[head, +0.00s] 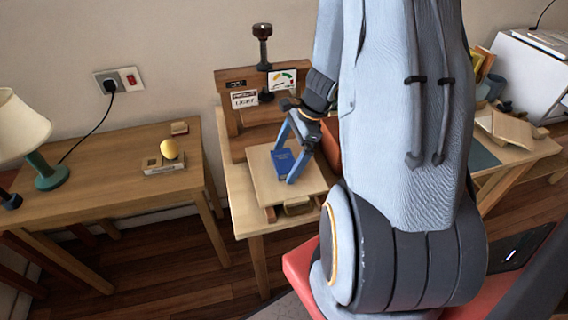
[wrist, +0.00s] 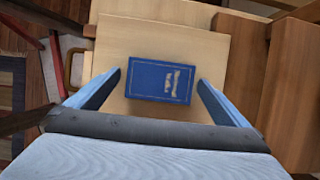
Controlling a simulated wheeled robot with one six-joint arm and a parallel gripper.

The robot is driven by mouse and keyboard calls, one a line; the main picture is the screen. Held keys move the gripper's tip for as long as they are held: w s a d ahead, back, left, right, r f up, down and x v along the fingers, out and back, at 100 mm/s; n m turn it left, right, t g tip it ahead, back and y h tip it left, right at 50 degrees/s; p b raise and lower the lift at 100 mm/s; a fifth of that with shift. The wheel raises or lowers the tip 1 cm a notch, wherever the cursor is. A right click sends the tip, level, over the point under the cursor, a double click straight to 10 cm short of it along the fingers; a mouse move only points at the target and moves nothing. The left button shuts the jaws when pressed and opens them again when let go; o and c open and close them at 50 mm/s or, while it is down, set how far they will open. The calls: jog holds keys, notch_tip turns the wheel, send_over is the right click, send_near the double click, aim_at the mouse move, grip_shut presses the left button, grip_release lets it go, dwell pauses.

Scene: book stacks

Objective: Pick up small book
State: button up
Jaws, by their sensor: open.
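A small blue book (head: 283,161) lies flat on a pale wooden board on the middle table. In the wrist view the blue book (wrist: 160,81) shows its cover with a gold mark, between my two blue fingers. My gripper (head: 286,160) is open, pointing down over the board, with one finger on each side of the book. In the wrist view the fingertips of my gripper (wrist: 160,78) are apart from the book's left and right edges. How high the tips are above the board I cannot tell.
The pale board (wrist: 170,35) sits on the table (head: 243,212). A wooden back panel with labels (head: 243,99) and a dark-topped stand (head: 263,50) rise behind it.

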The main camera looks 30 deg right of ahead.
jog(key=shift+c, duration=0.3)
jog(key=c, duration=1.1)
